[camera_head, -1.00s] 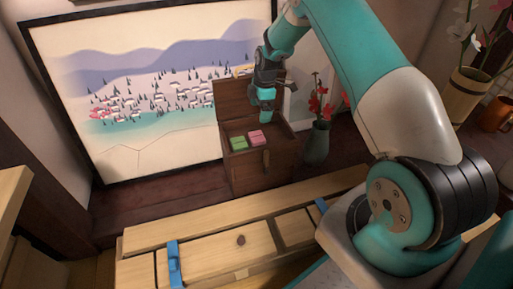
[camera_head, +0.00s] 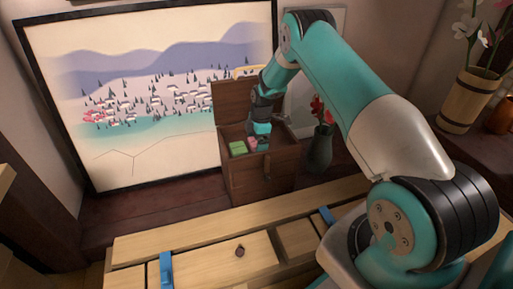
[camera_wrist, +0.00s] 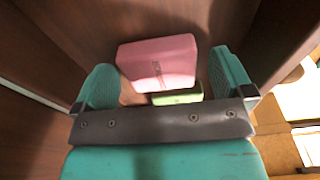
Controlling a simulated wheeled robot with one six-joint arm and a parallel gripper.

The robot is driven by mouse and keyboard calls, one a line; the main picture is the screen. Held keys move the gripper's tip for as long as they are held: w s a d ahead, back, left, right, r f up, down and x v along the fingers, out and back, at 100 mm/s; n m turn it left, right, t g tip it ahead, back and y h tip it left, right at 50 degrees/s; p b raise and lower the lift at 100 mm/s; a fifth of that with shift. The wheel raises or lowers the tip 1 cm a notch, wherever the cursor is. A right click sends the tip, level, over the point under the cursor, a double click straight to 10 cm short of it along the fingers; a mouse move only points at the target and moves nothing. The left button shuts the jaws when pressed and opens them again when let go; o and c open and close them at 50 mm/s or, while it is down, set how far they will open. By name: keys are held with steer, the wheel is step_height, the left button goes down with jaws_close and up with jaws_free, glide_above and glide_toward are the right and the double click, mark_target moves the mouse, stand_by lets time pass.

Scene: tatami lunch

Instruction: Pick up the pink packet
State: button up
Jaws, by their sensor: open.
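The pink packet (camera_wrist: 158,62) lies inside an open wooden box (camera_head: 263,180). In the wrist view it shows between and just beyond the two teal fingers of my gripper (camera_wrist: 162,82), which are open with nothing held. In the head view my gripper (camera_head: 257,136) reaches down into the box and covers most of the packet; a bit of pink (camera_head: 251,145) shows beside it. A green packet (camera_head: 238,148) lies to the left of the pink one. In the wrist view the green packet (camera_wrist: 178,97) is partly hidden behind the pink one and my gripper.
The box's raised lid (camera_head: 232,101) stands behind its opening, and its walls are close around my gripper. A dark vase with red flowers (camera_head: 320,148) stands right of the box. A large landscape picture (camera_head: 140,60) is behind. A wooden bench (camera_head: 215,255) lies in front.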

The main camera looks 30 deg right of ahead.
steer(key=shift+c, duration=0.2)
steer(key=c, duration=1)
steer(key=shift+o, duration=0.2)
steer(key=shift+r, duration=0.15)
